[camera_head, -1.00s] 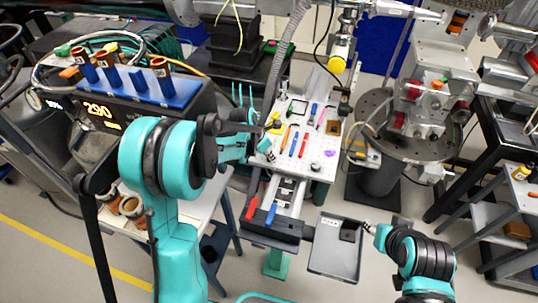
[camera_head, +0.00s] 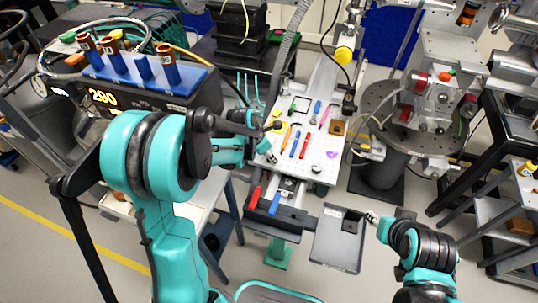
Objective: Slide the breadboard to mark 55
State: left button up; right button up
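The breadboard (camera_head: 318,168) is a pale plate on a rail (camera_head: 291,187) in the middle of the head view. Several colored tools and small parts lie on it. My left gripper (camera_head: 273,142) is at the breadboard's left edge, close to or touching it. Its own arm partly hides it, and its finger gap is unclear. My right gripper (camera_head: 371,217) is by the right edge of a grey tray (camera_head: 336,247), away from the breadboard. It is too small to judge its opening. No scale mark 55 is readable.
A red handle (camera_head: 254,197) and a blue handle (camera_head: 274,202) sit at the rail's near end. A blue rack with tubes (camera_head: 150,73) stands at the left, on a box with a lit display. A round metal stage (camera_head: 387,105) stands at the right.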

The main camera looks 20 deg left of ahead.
pick_arm(q)
jog(key=v, duration=1.2)
jog(key=s+d+r+m+t+y, duration=0.1)
jog(key=s+m, duration=0.7)
jog(key=m, duration=0.6)
jog(key=s+d+r+m+t+y, duration=0.1)
jog(key=s+m+t, duration=0.1)
jog(key=s+m, duration=0.7)
jog(key=m, duration=0.5)
jog(key=shift+d+m+t+y, duration=0.25)
jog(key=shift+m+t+y, duration=0.05)
jog(key=shift+m, duration=0.1)
dwell(0.6)
